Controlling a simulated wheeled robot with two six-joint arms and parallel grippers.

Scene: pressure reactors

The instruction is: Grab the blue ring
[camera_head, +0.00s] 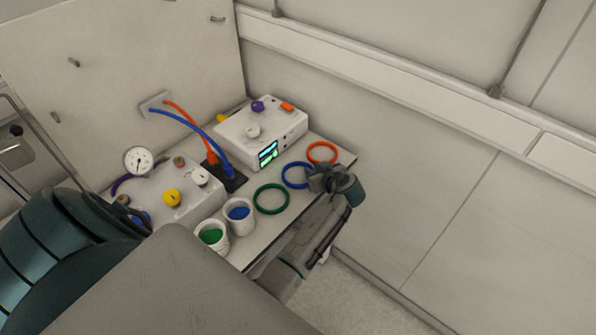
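The blue ring (284,176) lies on the light bench top (262,243), between a green ring (271,211) and an orange ring (321,143). My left gripper (318,178) is at the right side of the blue ring and covers part of that side in the head view. I cannot tell whether it touches the ring or is above it. The fingers are dark, small and partly overlapped by the wrist, so their opening does not show clearly. My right gripper is not in view.
A white device with a lit screen (268,153) stands behind the rings. Another white device with a yellow knob (172,198) and a pressure gauge (139,161) stands left. White cups with green (212,247) and blue (240,227) contents stand near the green ring. A wall rises behind.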

